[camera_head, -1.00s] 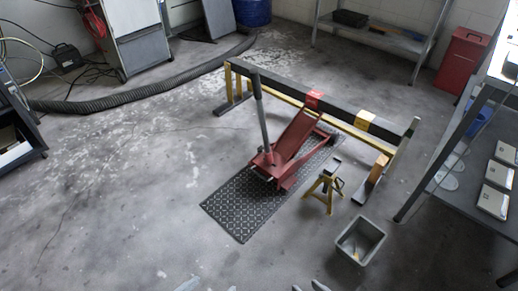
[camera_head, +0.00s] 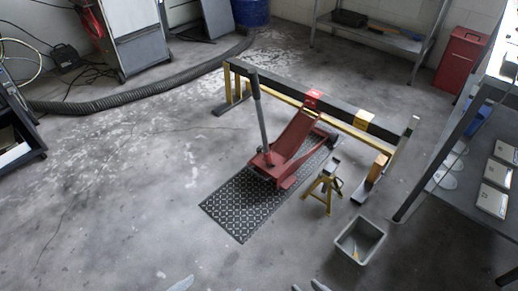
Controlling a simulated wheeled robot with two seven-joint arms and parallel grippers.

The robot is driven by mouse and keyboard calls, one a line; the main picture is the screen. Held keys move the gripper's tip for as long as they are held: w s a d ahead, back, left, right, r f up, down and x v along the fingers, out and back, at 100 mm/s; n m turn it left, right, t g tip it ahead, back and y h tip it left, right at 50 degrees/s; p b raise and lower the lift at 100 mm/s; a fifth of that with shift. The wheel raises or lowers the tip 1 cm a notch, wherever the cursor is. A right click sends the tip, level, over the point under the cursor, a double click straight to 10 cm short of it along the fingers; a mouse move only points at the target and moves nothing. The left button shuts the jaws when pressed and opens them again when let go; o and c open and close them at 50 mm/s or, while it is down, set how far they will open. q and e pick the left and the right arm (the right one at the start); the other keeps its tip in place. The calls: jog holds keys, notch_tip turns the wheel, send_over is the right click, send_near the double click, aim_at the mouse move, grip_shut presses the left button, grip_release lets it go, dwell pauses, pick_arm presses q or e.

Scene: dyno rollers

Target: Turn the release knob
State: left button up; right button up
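A red floor jack (camera_head: 292,150) stands on a dark patterned mat (camera_head: 235,212) near the middle of the floor. Its long grey handle (camera_head: 260,115) rises steeply from the jack's near end. I cannot make out the release knob at this size. My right gripper (camera_head: 308,287) shows only as two pale fingertips at the bottom edge, with a gap between them and nothing visible in it. A pale tip of my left gripper (camera_head: 180,284) shows at the bottom edge, left of it. Both are well short of the jack, and the rest of each is out of frame.
A black and yellow beam (camera_head: 385,132) on feet stands behind the jack. A yellow jack stand (camera_head: 325,188) and a grey bin (camera_head: 360,240) are to its right. A metal workbench (camera_head: 455,200) fills the right side. The floor at left and in front is clear.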

pick_arm(q)
jog(key=shift+a+f, duration=0.1)
jog(key=s+a+f+g+y+p, duration=0.1)
jog(key=s+a+f+p, duration=0.1)
jog(key=f+p, duration=0.7)
jog(key=s+a+f+g+y+p, duration=0.1)
jog(key=a+f+p, duration=0.3)
jog(key=f+p, duration=0.5)
jog(key=shift+s+a+g+y, duration=0.2)
jog(key=shift+s+g+y, duration=0.1)
jog(key=shift+s+g, duration=0.2)
pick_arm(e)
jog(key=s+d+f+g+h, duration=0.1)
jog(key=s+d+f, duration=0.1)
jog(key=f, duration=0.7)
jog(key=s+d+f+g+h, duration=0.1)
jog(key=d+f, duration=0.3)
jog(key=f, duration=0.5)
jog(key=shift+s+d+f+g+h, duration=0.2)
jog(key=shift+s+d+g+h, duration=0.1)
jog(key=shift+s+g, duration=0.25)
pick_arm(q)
jog(key=shift+f, duration=0.1)
